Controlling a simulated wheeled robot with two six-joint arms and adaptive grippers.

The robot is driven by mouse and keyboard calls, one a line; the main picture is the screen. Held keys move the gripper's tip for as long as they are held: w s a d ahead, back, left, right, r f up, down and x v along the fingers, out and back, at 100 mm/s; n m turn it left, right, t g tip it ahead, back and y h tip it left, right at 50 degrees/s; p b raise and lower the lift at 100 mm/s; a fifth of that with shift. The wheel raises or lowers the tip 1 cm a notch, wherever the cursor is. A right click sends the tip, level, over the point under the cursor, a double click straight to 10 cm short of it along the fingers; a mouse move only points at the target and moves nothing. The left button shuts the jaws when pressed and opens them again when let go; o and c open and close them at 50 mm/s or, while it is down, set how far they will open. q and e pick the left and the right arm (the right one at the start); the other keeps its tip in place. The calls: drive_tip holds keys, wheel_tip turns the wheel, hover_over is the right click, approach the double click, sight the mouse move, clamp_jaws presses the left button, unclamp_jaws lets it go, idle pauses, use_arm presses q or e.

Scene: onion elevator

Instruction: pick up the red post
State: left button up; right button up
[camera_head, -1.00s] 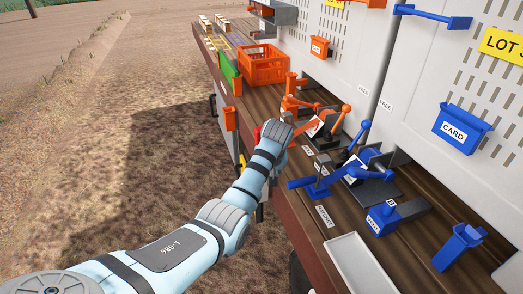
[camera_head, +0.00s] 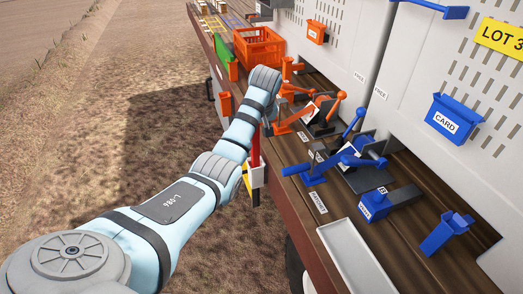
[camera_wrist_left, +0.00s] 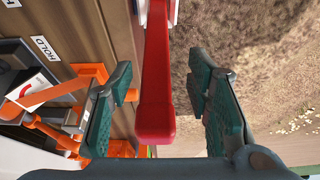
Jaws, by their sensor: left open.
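The red post (camera_head: 255,147) stands at the outer front edge of the bench, partly hidden behind my left arm in the head view. In the left wrist view the red post (camera_wrist_left: 155,85) runs down from the top edge, with its blunt end near the middle. My left gripper (camera_wrist_left: 161,82) is open, with one teal finger on each side of the post. Gaps show on both sides, so neither finger appears to touch it. In the head view the fingers are hidden behind my wrist. My right gripper is in neither view.
Orange clamps (camera_head: 322,112) and blue clamps (camera_head: 345,163) stand on the wooden bench right of my arm. An orange crate (camera_head: 258,48) and a green panel (camera_head: 221,50) are farther back. A white tray (camera_head: 352,258) lies nearer. Open soil lies left of the bench.

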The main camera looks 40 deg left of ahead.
sight(255, 153)
use_arm(q)
drive_tip(key=x, duration=0.3)
drive_tip(key=shift+w+f, duration=0.15)
drive_tip(key=shift+w, duration=0.2)
drive_tip(key=shift+s+d, duration=0.1)
drive_tip(key=shift+s, duration=0.15)
clamp_jaws()
drive_tip(key=shift+w+r, duration=0.1)
drive_tip(key=shift+r, duration=0.15)
